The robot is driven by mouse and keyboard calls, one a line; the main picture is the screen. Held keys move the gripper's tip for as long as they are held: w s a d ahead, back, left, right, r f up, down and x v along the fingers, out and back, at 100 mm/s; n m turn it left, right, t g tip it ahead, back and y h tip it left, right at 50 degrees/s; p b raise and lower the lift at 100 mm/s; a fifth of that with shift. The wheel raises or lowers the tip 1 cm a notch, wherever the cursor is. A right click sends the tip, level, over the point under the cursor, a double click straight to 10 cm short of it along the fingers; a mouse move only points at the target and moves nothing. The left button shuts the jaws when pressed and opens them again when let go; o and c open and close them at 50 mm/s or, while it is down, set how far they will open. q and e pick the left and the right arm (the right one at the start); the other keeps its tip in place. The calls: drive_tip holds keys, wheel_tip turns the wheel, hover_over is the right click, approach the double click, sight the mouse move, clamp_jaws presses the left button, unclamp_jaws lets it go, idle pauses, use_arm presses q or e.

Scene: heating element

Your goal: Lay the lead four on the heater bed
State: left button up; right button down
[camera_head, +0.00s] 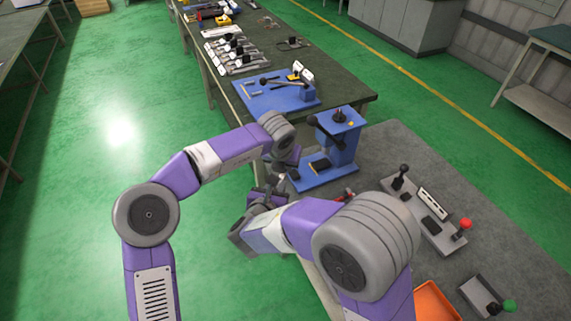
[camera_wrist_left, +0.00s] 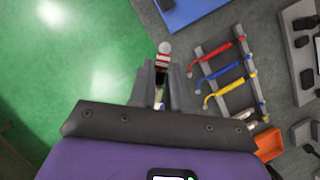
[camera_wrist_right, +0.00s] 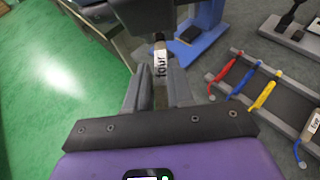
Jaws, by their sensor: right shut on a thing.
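In the right wrist view my right gripper (camera_wrist_right: 160,85) is shut on a slim piece whose white label reads "four", lead four (camera_wrist_right: 160,62); its far end is brown. In the left wrist view my left gripper (camera_wrist_left: 163,78) has a narrow gap between its fingers. A white round tip with red stripes (camera_wrist_left: 164,54) shows at its fingertips; I cannot tell whether it is held. In the head view both grippers are close together, left of the blue stand, partly hidden by my arms. I cannot tell which thing is the heater bed.
A rack with red, blue and yellow leads (camera_wrist_right: 235,75) lies at the right in the right wrist view. A blue stand with a black lever (camera_head: 340,140) stands by the dark green table (camera_head: 345,82). An orange tray (camera_head: 432,303) and small devices lie on the grey surface.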

drive_tip(key=c, duration=0.9)
unclamp_jaws()
drive_tip(key=shift+a, duration=0.15)
drive_tip(key=shift+s, duration=0.1)
